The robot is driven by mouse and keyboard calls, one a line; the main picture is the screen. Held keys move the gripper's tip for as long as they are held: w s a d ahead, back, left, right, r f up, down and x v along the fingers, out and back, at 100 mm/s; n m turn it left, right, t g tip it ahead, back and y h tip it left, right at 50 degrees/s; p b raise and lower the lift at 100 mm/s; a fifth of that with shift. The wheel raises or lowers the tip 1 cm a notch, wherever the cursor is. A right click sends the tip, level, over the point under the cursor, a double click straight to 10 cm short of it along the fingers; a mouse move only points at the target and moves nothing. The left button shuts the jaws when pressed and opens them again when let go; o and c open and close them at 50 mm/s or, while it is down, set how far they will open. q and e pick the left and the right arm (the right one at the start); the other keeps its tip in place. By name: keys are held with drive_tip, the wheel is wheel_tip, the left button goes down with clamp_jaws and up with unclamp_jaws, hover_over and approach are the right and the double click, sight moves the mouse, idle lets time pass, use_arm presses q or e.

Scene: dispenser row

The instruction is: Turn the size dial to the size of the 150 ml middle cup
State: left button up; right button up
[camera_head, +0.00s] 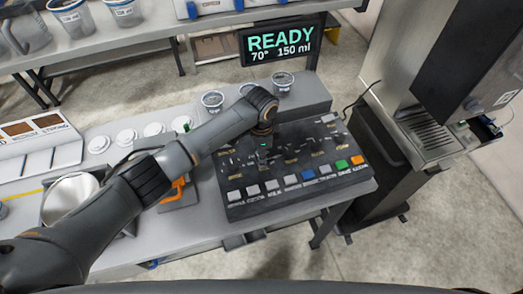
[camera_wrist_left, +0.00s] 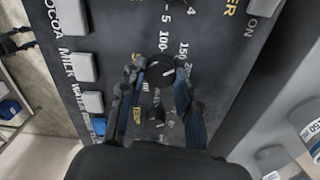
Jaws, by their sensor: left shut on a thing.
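The control panel (camera_head: 290,165) lies on the table, with labels, small controls and a front row of buttons. My left gripper (camera_head: 262,142) points down onto the panel's back left part. In the left wrist view its two fingers (camera_wrist_left: 160,72) are closed around the dark size dial (camera_wrist_left: 156,76), beside the printed marks 100, 150 and 200. A short white mark shows on the dial, partly hidden by the fingers; I cannot tell its exact setting there. The display (camera_head: 280,43) reads READY, 70° and 150 ml. My right gripper is not in view.
Small cups stand behind the panel, one at left (camera_head: 212,100) and one at right (camera_head: 283,80), with another partly behind my arm. A dispensing machine (camera_head: 435,130) stands at right. White lids (camera_head: 126,137) and a steel bowl (camera_head: 68,197) are at left.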

use_arm(q)
drive_tip(key=shift+n+p, duration=0.4)
drive_tip(key=shift+n, duration=0.6)
drive_tip(key=o, duration=1.2)
drive_tip(key=shift+c, duration=0.2)
drive_tip(key=shift+a, duration=0.1)
drive_tip(key=shift+r, duration=0.15)
wheel_tip(320, 180, up, 12)
drive_tip(key=shift+s+f, duration=0.1)
drive_tip(key=shift+f, duration=0.15)
